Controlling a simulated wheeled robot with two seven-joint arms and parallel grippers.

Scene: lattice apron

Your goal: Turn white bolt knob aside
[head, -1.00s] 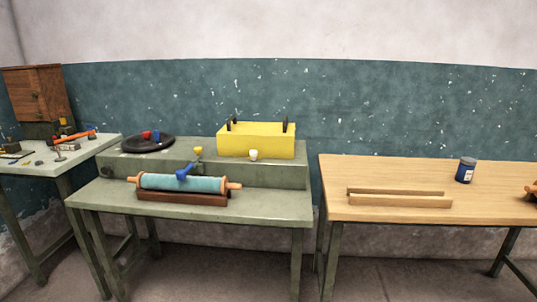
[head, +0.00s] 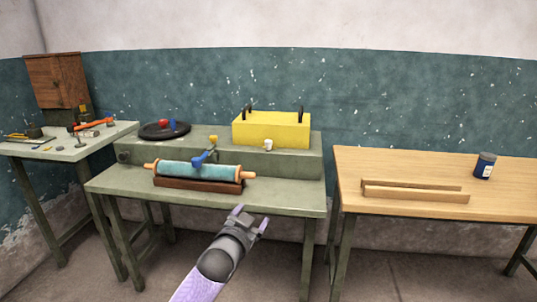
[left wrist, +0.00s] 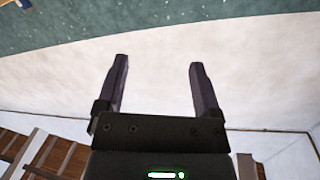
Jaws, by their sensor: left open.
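The white bolt knob (head: 268,145) is a small white piece at the front of the yellow box (head: 270,130), at the raised back ledge of the green bench. My left gripper (head: 252,216) is in front of the bench's front edge, below and nearer than the knob, with a clear gap between them. Its two fingers are apart and empty, as the left wrist view (left wrist: 159,64) also shows. The knob cannot be made out in the left wrist view. My right gripper is out of view.
A teal roller (head: 190,170) with wooden handles lies on a brown cradle (head: 198,184) on the green bench (head: 280,200). A blue lever (head: 205,158) and yellow knob (head: 213,139) stand behind it. A wooden table (head: 410,180) with strips and a blue jar (head: 484,165) stands right.

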